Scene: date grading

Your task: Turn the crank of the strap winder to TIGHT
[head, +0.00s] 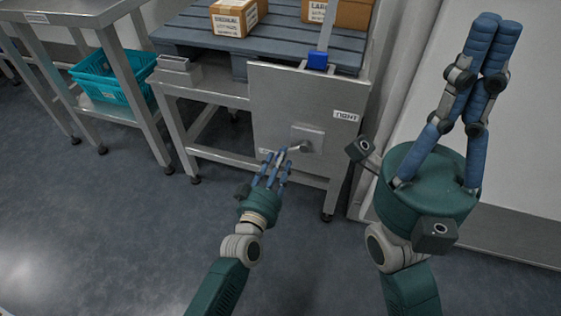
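The strap winder is a grey metal panel (270,105) on the front of the steel stand, with a square crank hub (307,139) low on its face. A short crank (299,147) points left from the hub. A label (347,115) sits at upper right of the hub; its lettering is hard to read. My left gripper (276,158) has its blue fingertips at the outer end of the crank; the fingers hide the handle, so I cannot tell whether they grip it. My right gripper (496,25) is raised at the right, fingers together, empty.
A blue strap buckle (317,60) with a grey strap sits at the panel's top edge. Cardboard boxes (238,17) stand on a grey slatted pallet (200,36). A teal basket (112,75) is on a shelf at left. A pale surface (420,120) lies behind my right arm. The floor in front is clear.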

